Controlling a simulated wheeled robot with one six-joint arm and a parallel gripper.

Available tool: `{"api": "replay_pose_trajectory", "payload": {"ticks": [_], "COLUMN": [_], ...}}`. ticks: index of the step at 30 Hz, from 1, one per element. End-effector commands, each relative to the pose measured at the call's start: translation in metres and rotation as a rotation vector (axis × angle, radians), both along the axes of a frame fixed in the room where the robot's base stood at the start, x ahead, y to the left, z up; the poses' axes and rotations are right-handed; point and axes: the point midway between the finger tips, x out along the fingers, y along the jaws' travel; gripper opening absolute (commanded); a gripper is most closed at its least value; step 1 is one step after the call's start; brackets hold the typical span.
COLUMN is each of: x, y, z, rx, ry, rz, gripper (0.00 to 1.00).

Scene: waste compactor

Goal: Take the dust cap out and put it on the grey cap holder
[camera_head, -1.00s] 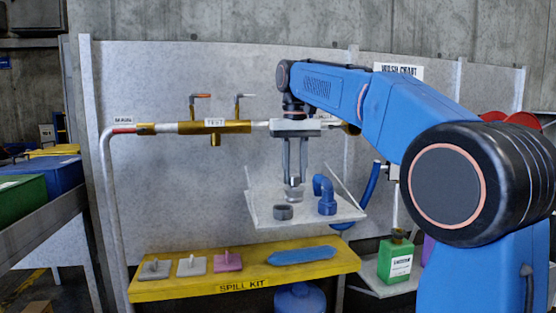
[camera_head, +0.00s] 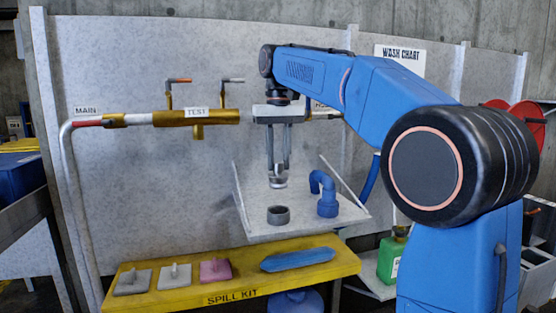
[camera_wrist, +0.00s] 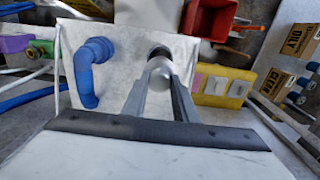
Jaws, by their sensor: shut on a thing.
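My gripper (camera_head: 278,172) points down and is shut on the dust cap (camera_head: 278,182), a small silver-grey round piece at the fingertips. The cap also shows between the fingers in the wrist view (camera_wrist: 158,72). The grey cap holder (camera_head: 278,216), a short dark grey ring, stands on the white shelf. In the head view the cap hangs above the holder with a gap between them. In the wrist view the holder (camera_wrist: 160,51) shows just beyond the cap, partly hidden by it.
A blue bent pipe (camera_head: 325,195) stands on the shelf right of the holder. The brass test pipe (camera_head: 197,117) with two levers runs along the wall at left. Below is the yellow spill-kit ledge (camera_head: 235,283) with several pads.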

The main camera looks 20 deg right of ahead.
Motion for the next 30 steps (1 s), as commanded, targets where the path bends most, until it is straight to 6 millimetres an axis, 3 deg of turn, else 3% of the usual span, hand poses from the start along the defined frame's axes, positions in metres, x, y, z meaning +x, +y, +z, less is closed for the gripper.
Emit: {"api": "replay_pose_trajectory", "payload": {"ticks": [21,30], "x": [0.000,0.000], "y": [0.000,0.000], "z": [-0.051,-0.058], "rx": [0.000,0.000], "ry": [0.001,0.000], "rz": [0.000,0.000], "gripper": [0.03,0.03]}}
